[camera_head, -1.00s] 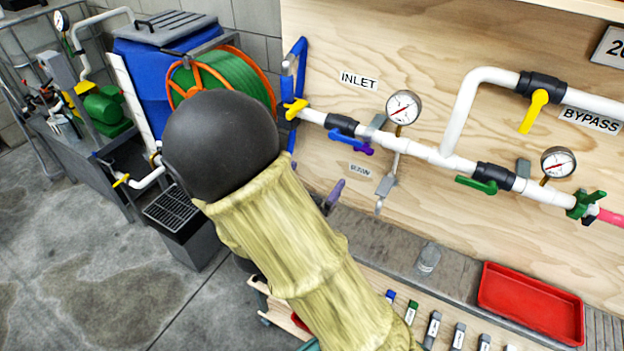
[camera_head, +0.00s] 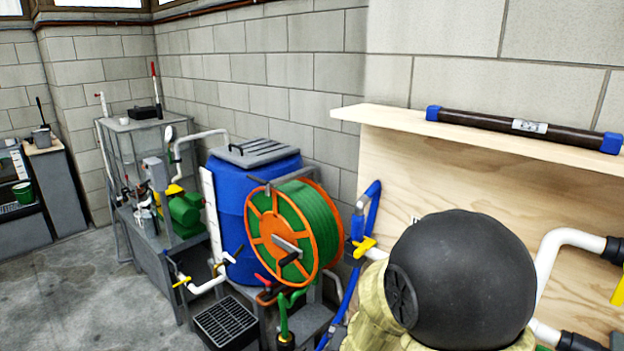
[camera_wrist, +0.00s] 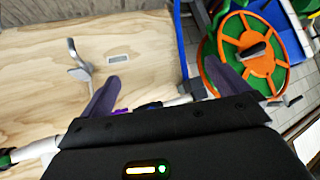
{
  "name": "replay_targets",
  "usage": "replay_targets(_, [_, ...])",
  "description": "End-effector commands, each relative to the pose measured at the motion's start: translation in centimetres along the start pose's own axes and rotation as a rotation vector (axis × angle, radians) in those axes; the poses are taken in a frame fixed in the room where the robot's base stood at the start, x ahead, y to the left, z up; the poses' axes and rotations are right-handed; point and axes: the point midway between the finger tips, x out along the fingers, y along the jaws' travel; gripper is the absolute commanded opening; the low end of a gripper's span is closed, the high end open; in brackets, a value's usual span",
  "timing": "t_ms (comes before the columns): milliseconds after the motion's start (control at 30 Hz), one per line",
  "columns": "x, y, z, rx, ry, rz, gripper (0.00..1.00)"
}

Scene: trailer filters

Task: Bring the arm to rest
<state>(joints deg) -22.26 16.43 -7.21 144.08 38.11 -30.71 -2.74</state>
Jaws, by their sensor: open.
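My gripper (camera_wrist: 165,92) shows in the wrist view with its two dark purple fingers spread apart and nothing between them. The plywood panel (camera_wrist: 35,80) lies beyond the fingers, with a grey metal hook-like part (camera_wrist: 80,62) and a small label on it. A white pipe (camera_wrist: 38,149) passes partly hidden behind my gripper. In the head view, my arm's black rounded joint and yellow sleeve fill the lower right, in front of the panel (camera_head: 400,165). The gripper itself is out of the head view.
The hose reel (camera_head: 262,225) with green hose and orange rims stands left of my arm, before a blue barrel (camera_head: 226,190). A blue hose (camera_head: 370,205) and yellow valve handle (camera_head: 364,245) are close to my arm. A shelf (camera_head: 450,133) carries a dark tube (camera_head: 520,127). Open floor lies at left.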

Motion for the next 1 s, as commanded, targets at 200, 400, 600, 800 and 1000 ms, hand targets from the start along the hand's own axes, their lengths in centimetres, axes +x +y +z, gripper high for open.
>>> replay_targets(200, [-2.8,1.3,1.7,-0.094,-0.224,-0.083,1.0])
replay_targets(400, [-6.3,4.1,3.5,-0.219,-0.422,-0.1,1.0])
replay_targets(600, [-9.7,7.7,5.0,-0.334,-0.58,-0.062,1.0])
replay_targets(800, [-10.6,8.7,5.5,-0.366,-0.625,-0.044,1.0])
replay_targets(1000, [-10.5,8.7,5.5,-0.365,-0.624,-0.045,1.0])
